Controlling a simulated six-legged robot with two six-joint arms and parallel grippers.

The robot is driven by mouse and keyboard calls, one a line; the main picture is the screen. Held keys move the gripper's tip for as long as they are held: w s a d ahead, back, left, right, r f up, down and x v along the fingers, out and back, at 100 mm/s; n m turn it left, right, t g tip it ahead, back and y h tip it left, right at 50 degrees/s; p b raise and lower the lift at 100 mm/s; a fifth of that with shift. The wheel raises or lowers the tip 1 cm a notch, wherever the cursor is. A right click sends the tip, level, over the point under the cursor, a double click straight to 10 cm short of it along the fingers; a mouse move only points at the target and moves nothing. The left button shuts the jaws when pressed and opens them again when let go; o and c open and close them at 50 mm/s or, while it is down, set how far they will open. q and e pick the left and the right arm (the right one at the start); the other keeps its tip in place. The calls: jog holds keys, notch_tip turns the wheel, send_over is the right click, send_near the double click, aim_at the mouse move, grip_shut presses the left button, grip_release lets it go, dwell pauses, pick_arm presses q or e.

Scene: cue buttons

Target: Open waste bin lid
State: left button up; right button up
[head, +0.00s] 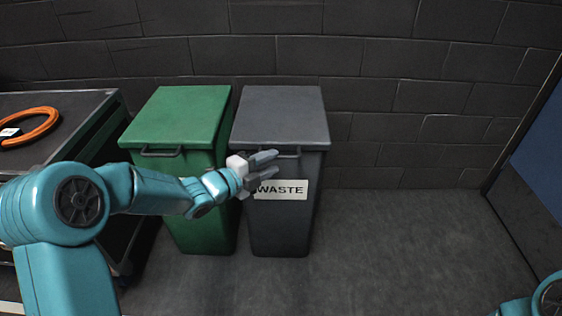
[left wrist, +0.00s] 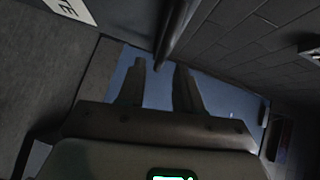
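The dark grey waste bin (head: 260,224) stands against the back wall with its lid (head: 282,112) closed. It has a white WASTE label (head: 296,189) on its front and a bar handle (head: 290,154) at the lid's front edge. My left gripper (head: 275,166) is open in front of the bin, its fingers pointing right, just below the handle and partly over the label. In the left wrist view the open fingers (left wrist: 160,88) show a gap, and a dark bar (left wrist: 180,32) ends near their tips. I cannot tell whether they touch it. My right gripper is out of view.
A green bin (head: 178,106) with a closed lid stands close on the left. A blue panel (head: 535,150) is at far right. The floor (head: 410,245) right of the bins is clear.

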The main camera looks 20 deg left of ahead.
aim_at(279, 158)
pick_arm(q)
jog(key=shift+b+x, duration=0.35)
jog(key=shift+x, duration=1.95)
grip_shut()
